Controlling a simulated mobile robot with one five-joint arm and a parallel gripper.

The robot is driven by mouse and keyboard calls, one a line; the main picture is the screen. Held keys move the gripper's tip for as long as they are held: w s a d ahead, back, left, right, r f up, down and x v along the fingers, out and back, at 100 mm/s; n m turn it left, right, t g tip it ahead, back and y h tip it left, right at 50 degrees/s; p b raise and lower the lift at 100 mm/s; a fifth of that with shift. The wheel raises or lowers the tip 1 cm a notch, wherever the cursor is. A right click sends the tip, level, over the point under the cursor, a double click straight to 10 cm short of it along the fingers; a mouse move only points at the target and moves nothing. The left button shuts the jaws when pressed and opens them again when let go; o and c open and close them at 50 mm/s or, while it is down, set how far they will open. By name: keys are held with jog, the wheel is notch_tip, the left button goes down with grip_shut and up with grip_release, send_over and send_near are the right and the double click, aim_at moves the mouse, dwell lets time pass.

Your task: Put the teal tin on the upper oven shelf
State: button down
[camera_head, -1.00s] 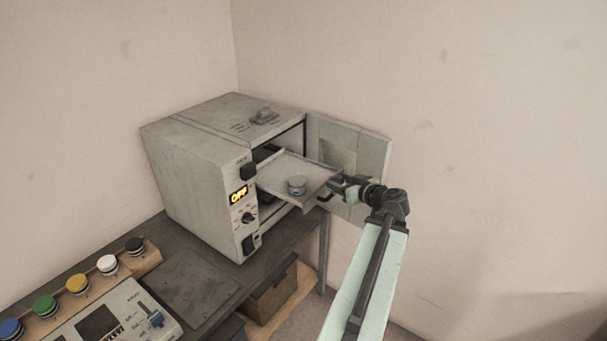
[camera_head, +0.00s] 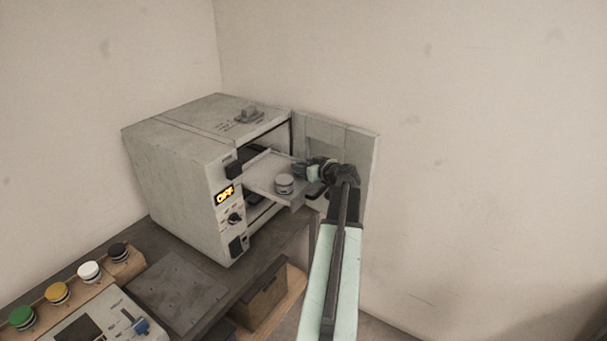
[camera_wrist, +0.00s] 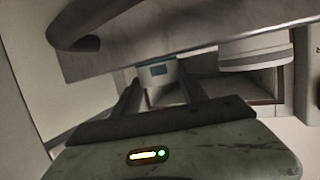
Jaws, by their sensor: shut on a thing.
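My gripper (camera_head: 316,170) is at the front right of the pulled-out oven shelf (camera_head: 262,178). In the wrist view, its two dark fingers are shut on a pale tin with a teal patch (camera_wrist: 158,72), which I take as the teal tin. It is mostly hidden by my gripper in the head view. Whether it touches the shelf I cannot tell. Another pale grey tin (camera_head: 284,184) stands on the shelf; it also shows at the upper right of the wrist view (camera_wrist: 254,54).
The grey oven (camera_head: 175,180) has its door (camera_head: 358,160) swung open behind my gripper. The shelf's dark handle (camera_wrist: 75,30) is close in the wrist view. A box (camera_head: 262,300) sits below.

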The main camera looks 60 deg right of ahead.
notch_tip(320, 180, down, 2)
jog(key=shift+f+b, duration=0.1)
jog(key=shift+b, duration=0.25)
jog(key=shift+r, duration=0.3)
jog(key=shift+f, duration=0.2)
jog(key=c, duration=0.6)
grip_release()
jog(key=shift+r, duration=0.1)
jog(key=shift+r+p, duration=0.3)
jog(key=shift+p, duration=0.15)
jog(key=p+v, duration=0.3)
jog(key=v, duration=0.8)
jog(key=shift+f, duration=0.1)
jog(key=shift+s+a, duration=0.25)
jog(key=shift+s, duration=0.2)
